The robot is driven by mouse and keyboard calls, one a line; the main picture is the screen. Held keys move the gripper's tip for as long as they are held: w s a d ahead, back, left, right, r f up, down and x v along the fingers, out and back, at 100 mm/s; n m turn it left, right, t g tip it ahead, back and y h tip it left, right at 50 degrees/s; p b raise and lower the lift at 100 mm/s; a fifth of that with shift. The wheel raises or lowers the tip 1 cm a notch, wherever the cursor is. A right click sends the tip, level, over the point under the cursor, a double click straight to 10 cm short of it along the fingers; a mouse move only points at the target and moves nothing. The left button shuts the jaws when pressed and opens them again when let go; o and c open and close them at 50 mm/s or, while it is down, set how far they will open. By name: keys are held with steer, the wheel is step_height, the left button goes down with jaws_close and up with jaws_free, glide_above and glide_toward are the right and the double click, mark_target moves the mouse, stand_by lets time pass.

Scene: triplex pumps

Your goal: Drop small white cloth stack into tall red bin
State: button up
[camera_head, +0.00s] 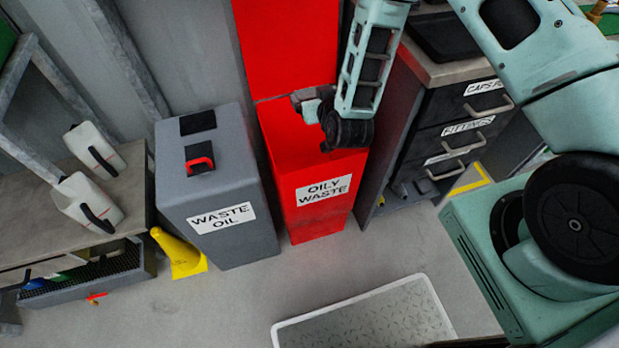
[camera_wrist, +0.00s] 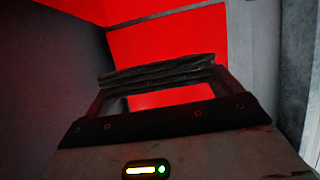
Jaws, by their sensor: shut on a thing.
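The tall red bin (camera_head: 322,195), labelled OILY WASTE, stands on the floor in the middle of the head view. A red panel (camera_head: 287,45) rises upright behind its top. My gripper (camera_head: 307,101) is over the upper part of the bin, towards the back. In the wrist view my gripper (camera_wrist: 160,80) is shut on the small cloth stack (camera_wrist: 158,72), a thin layered bundle that looks dark grey in shadow. Red surfaces lie beyond and below it. My wrist hides part of the bin's top in the head view.
A grey WASTE OIL bin (camera_head: 215,190) stands close on the left. A drawer cabinet (camera_head: 455,130) stands close on the right. A yellow cone (camera_head: 178,254), a bench (camera_head: 135,190) with white jugs, and a metal-topped platform (camera_head: 365,318) are nearby.

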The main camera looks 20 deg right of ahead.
step_height(320, 180, down, 5)
steer(key=b, duration=0.3)
steer(key=shift+r, duration=0.1)
steer(key=o, duration=0.8)
steer(key=shift+s, duration=0.1)
steer(key=shift+p+v, duration=3.3)
steer(key=shift+v, duration=5.35)
